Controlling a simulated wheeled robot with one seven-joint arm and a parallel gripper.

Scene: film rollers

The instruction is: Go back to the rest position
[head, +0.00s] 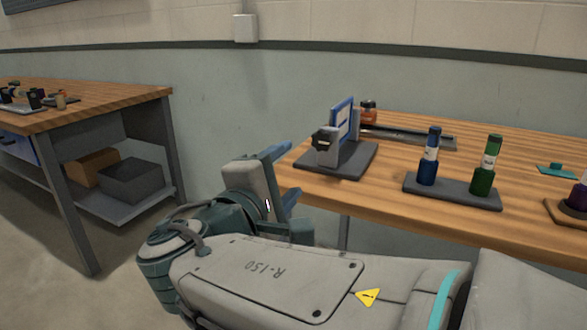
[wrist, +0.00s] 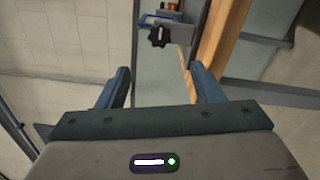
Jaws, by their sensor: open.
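My gripper (head: 280,178) is at the left end of the wooden table (head: 320,183), in front of its edge in the head view. Its two blue fingers are apart with nothing between them. In the wrist view the open gripper (wrist: 163,90) also shows empty, with the table edge and a device with a dark knob beyond the fingers. My arm stretches across the bottom of the head view.
On the table stand a device with a blue panel (head: 343,120) on a dark base, and a rack (head: 452,190) with a blue bottle (head: 428,160) and a green bottle (head: 486,167). Another workbench (head: 90,97) stands at the left, with open floor before it.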

